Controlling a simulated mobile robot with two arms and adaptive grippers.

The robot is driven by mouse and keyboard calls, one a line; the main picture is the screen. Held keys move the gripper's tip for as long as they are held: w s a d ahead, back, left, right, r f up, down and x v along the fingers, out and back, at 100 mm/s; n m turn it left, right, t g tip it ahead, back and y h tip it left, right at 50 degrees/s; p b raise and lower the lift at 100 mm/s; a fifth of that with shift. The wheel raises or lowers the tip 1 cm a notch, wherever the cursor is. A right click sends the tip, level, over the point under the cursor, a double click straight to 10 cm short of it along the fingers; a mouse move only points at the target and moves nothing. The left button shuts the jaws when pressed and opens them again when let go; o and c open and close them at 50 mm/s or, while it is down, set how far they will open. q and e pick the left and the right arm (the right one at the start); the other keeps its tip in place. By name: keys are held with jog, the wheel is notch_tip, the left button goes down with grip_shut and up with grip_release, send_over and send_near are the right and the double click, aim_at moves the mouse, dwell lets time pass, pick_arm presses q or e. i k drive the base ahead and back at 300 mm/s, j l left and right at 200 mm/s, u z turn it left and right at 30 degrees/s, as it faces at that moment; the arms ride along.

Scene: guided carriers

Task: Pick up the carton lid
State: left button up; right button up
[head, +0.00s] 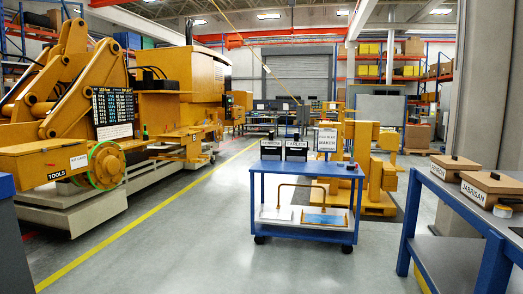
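Two brown cartons stand on the blue-framed table at the right in the head view. The nearer carton (491,198) carries a white label that seems to read "JABRISAN". Its flat brown lid (494,182) has a small dark knob and sits on top, closed. The farther carton (452,175) has a similar closed lid (456,162) with a knob, and its label is too small to read surely. I cannot tell which lid is meant. Neither of my grippers is in view.
A blue cart (306,174) on casters stands ahead, with two black labelled boxes and a white sign on top. The right table (435,188) also holds small items near its right edge. A large yellow machine (165,105) fills the left. Grey floor between is clear.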

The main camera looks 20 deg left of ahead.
aim_at(492, 182)
jog(key=u, duration=0.25)
jog(key=i+z, duration=0.2)
jog(key=z, duration=0.15)
jog(key=i+j+z, duration=0.15)
jog(key=z, duration=0.2)
jog(key=i+j+z, duration=0.2)
jog(key=z, duration=0.2)
jog(key=i+j, duration=0.25)
jog(key=i+j+z, duration=0.1)
jog(key=j, duration=0.3)
jog(key=i+j, duration=0.3)
jog(key=i+j+z, duration=0.1)
jog(key=i+j, duration=0.35)
jog(key=j, duration=0.25)
jog(key=i+j+z, duration=0.1)
jog(key=j, duration=0.25)
jog(key=i+j, duration=0.3)
jog(key=j+z, duration=0.05)
jog(key=j, duration=0.05)
